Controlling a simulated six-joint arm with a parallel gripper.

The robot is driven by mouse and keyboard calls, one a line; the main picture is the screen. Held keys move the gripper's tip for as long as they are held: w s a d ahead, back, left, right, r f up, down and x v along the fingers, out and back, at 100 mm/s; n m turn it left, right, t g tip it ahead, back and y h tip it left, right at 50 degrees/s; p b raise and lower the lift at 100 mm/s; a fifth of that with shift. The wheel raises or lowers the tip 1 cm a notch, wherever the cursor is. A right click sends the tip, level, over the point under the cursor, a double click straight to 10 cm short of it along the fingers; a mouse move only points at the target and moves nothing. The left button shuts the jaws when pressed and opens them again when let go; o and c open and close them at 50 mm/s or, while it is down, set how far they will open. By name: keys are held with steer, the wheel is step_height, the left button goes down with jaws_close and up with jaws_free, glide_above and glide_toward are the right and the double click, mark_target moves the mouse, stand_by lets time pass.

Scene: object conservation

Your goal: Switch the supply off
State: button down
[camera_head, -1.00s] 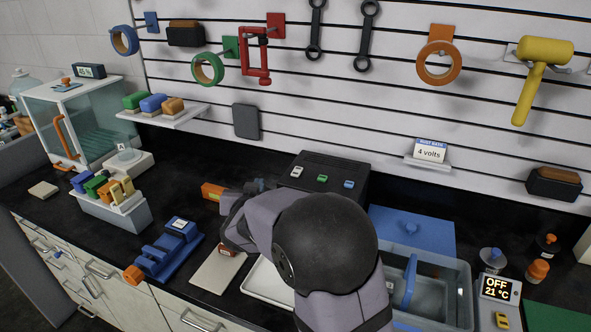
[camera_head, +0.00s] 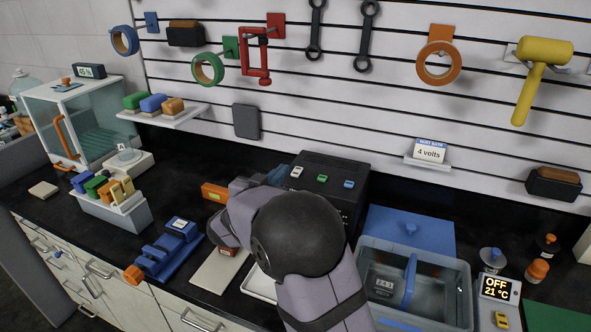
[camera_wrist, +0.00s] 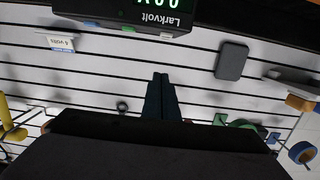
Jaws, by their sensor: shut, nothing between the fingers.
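The supply is a black box (camera_head: 335,165) at the back of the bench, with a white, a green and a blue switch or button on its top. In the wrist view the supply (camera_wrist: 125,20) is upside down at the top, marked Larkvolt, with a green-lit display partly cut off. My gripper (camera_wrist: 160,76) is shut and empty, with dark fingers together. In the head view my gripper (camera_head: 281,174) is beside the supply's left side, mostly hidden behind my arm. I cannot tell if it touches. The supply's front is partly hidden by my arm.
A "4 volts" card (camera_head: 430,151) stands on a wall shelf. An orange block (camera_head: 213,192) lies left of my gripper. A clear blue-tinted tank (camera_head: 440,287) is right of my arm. A blue vise-like tool (camera_head: 165,250) is at front left. Tools hang on the wall.

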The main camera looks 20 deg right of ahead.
steer(key=p, duration=0.3)
glide_above(296, 175)
steer(key=shift+s+a+f, duration=0.1)
steer(key=shift+s+f, duration=0.05)
steer(key=shift+f, duration=0.4)
step_height(296, 175, down, 2)
steer(key=shift+f+p, duration=0.25)
steer(key=shift+p, duration=0.2)
steer(key=shift+f, duration=0.8)
steer(key=shift+f, duration=0.25)
